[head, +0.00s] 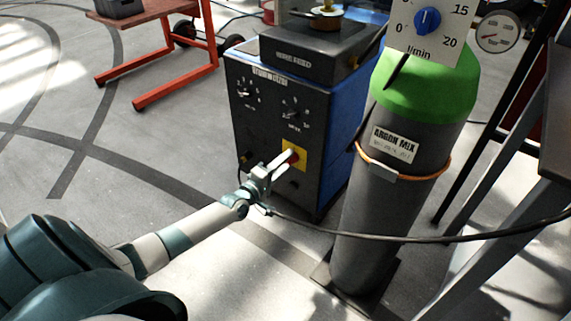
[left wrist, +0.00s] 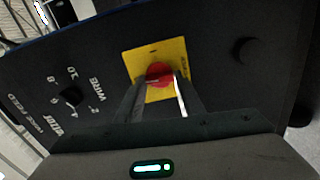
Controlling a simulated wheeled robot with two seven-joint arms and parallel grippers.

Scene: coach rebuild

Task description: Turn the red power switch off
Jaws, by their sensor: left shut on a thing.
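The red power switch (left wrist: 159,74) is a round red knob on a yellow plate (left wrist: 169,52) on the dark front panel of the welding machine (head: 268,121). In the head view the switch (head: 292,157) is partly covered by my left gripper. My left gripper (head: 284,162) reaches the panel from the lower left. In the left wrist view its two fingers (left wrist: 160,82) stand on either side of the red knob and are shut on it. The knob's exact turn position is hard to read. My right gripper is not in view.
A green-topped grey gas cylinder (head: 420,175) stands close to the right of the machine, with a dark hose (head: 390,238) crossing in front of it. A red-framed table (head: 160,60) stands at the back left. The floor left of the machine is clear.

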